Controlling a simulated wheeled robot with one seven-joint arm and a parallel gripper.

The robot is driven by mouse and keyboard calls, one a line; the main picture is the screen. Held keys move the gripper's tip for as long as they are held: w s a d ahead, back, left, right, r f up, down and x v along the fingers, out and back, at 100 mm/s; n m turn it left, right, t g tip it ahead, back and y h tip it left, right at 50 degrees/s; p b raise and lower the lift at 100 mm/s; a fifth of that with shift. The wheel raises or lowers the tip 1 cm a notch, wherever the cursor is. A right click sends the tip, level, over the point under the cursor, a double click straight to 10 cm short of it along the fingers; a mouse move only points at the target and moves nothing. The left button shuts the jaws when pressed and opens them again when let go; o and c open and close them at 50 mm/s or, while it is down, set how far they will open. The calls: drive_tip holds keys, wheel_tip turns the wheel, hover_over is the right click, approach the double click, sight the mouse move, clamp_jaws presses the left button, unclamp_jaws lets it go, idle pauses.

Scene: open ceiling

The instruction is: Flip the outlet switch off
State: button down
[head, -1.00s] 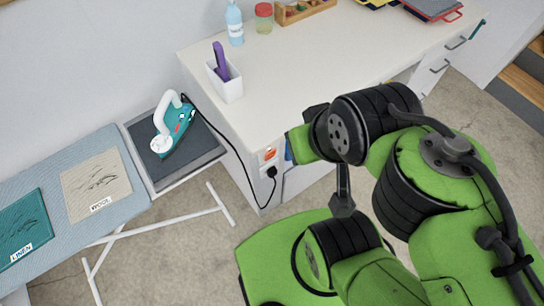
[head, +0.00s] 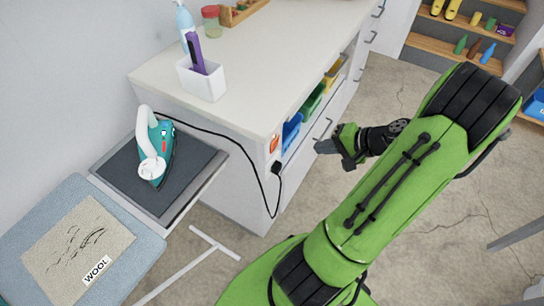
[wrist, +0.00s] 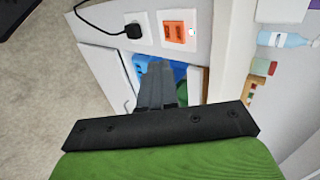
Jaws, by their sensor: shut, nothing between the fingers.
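The outlet switch shows in the wrist view as an orange panel with two dark marks (wrist: 175,31) on a white plate on the cabinet end. A small lit spot sits at the plate's edge. In the head view the orange panel (head: 274,143) is small and seen at a slant. A black plug (wrist: 133,30) is in the socket beside it, with its cord running to the iron (head: 156,150). My gripper (head: 328,147) is shut and empty, to the right of the panel and apart from it. In the wrist view its fingers (wrist: 160,72) point towards the panel.
The white cabinet (head: 235,80) has a pen box (head: 203,82) on top and blue (head: 291,131), green and yellow bins in its side. The ironing board (head: 125,235) stands at the left. The floor right of the cabinet is open.

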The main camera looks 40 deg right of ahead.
drive_tip(key=shift+d, duration=0.25)
drive_tip(key=shift+f, duration=0.1)
drive_tip(key=b, duration=0.4)
approach(276, 144)
drive_tip(key=x, duration=0.5)
drive_tip(key=shift+s+a+f, duration=0.1)
drive_tip(key=shift+f, duration=0.25)
drive_tip(key=shift+w, duration=0.3)
drive_tip(key=shift+r, duration=0.1)
drive_tip(key=shift+a, duration=0.1)
